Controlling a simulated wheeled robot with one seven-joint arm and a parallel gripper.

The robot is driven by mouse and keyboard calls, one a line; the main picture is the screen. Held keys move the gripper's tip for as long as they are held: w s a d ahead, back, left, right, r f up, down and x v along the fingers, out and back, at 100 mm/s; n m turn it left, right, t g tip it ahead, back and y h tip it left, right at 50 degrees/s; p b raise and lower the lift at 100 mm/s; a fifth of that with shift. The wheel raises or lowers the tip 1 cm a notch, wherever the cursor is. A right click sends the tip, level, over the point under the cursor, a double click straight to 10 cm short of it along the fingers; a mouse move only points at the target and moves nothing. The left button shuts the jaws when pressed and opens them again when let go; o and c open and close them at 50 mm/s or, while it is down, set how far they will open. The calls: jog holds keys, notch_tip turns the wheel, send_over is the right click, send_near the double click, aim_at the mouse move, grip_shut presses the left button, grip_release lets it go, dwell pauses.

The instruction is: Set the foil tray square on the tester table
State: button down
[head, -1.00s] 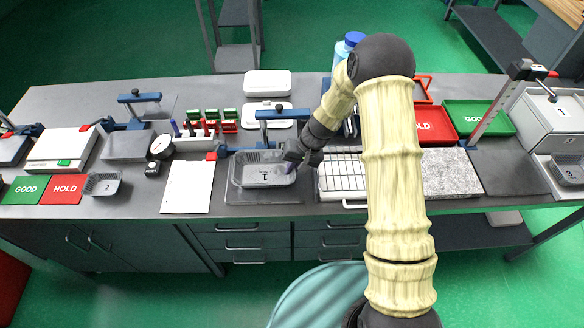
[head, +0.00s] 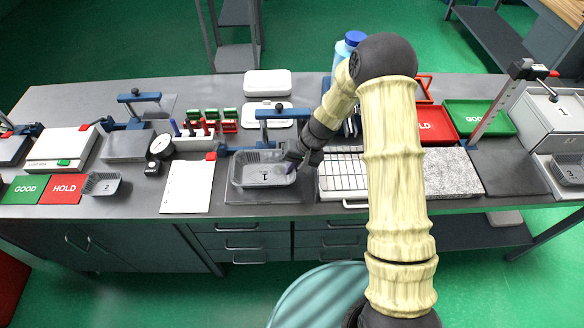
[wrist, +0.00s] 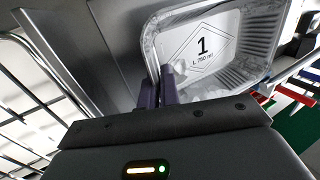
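The foil tray (head: 262,184), marked 1, is over the dark tester table (head: 250,196) at the middle of the bench, below a blue clamp post. A strip of the table shows in front of it. I cannot tell whether the tray rests flat on it. My gripper (head: 291,166) is at the tray's right side. In the wrist view, the two dark fingers (wrist: 158,90) are close together at the tray's rim (wrist: 152,46), one on each side of the wall, apparently shut on it. The exact contact is partly hidden.
A blue clamp (head: 268,114) stands behind the tray. A wire rack (head: 342,176) is close on the right and a white sheet (head: 188,187) on the left. A smaller tray marked 2 (head: 101,184) sits further left, tray 3 (head: 568,172) far right.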

jog(key=shift+f, duration=0.3)
jog(key=c, duration=1.6)
grip_release()
jog(key=shift+o, duration=0.2)
jog(key=shift+d, duration=0.1)
jog(key=b+v, duration=0.2)
jog(key=v, duration=1.5)
jog(key=shift+r+b, duration=0.25)
jog(key=shift+b, duration=0.1)
jog(key=shift+s, duration=0.15)
jog(key=s+d+t+h, duration=0.1)
jog(key=s+d+h, duration=0.1)
jog(key=s+d, duration=0.3)
jog(key=s+d+r+t+h, duration=0.1)
jog(key=s+d, duration=0.4)
jog(key=s, duration=0.8)
jog(key=shift+r+m+t+h, duration=0.3)
jog(key=shift+t+h, duration=0.2)
jog(key=shift+h, duration=0.3)
